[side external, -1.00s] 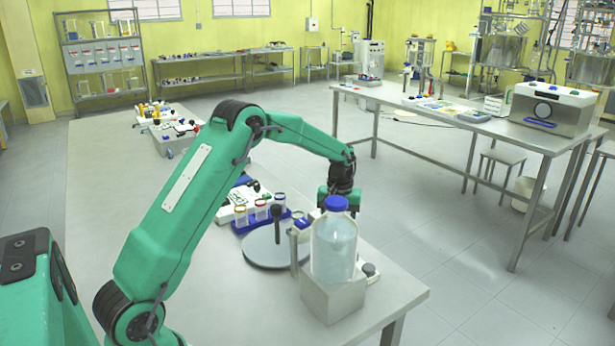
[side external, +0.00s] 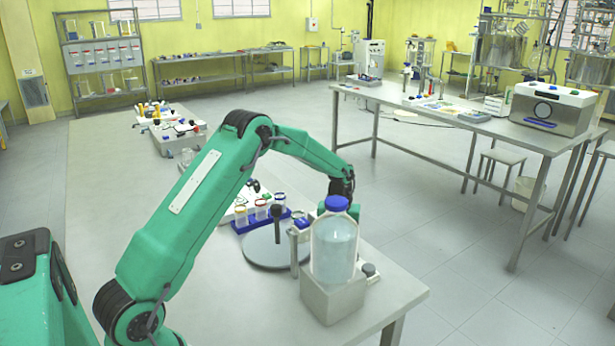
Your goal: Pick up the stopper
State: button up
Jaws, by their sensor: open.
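My gripper (side external: 340,205) is pointed down behind the large clear bottle, and the bottle's blue cap hides much of it. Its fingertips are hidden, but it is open. I cannot tell for certain which part is the stopper. A small blue piece (side external: 300,224) sits on top of a narrow greyish vessel, left of the bottle and a little left of my gripper. I see no contact between my gripper and this piece, though the bottle blocks part of the view.
The blue-capped bottle (side external: 334,250) stands on a grey block (side external: 331,300) near the table's front corner. A grey round plate (side external: 268,255) with a dark-topped post (side external: 277,212) stands to the left. A blue rack (side external: 247,227) of tubes is behind it.

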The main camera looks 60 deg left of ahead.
jog(key=c, duration=1)
jog(key=shift+r, duration=0.1)
notch_tip(320, 180, up, 10)
jog(key=shift+f, duration=0.1)
dwell(0.5)
jog(key=s+a+r, duration=0.1)
jog(key=s+a, duration=0.1)
jog(key=a, duration=0.1)
jog(key=s+a+r, duration=0.2)
jog(key=a, duration=0.2)
jog(key=s+a+r, duration=0.2)
jog(key=a, duration=0.2)
jog(key=shift+r, duration=0.1)
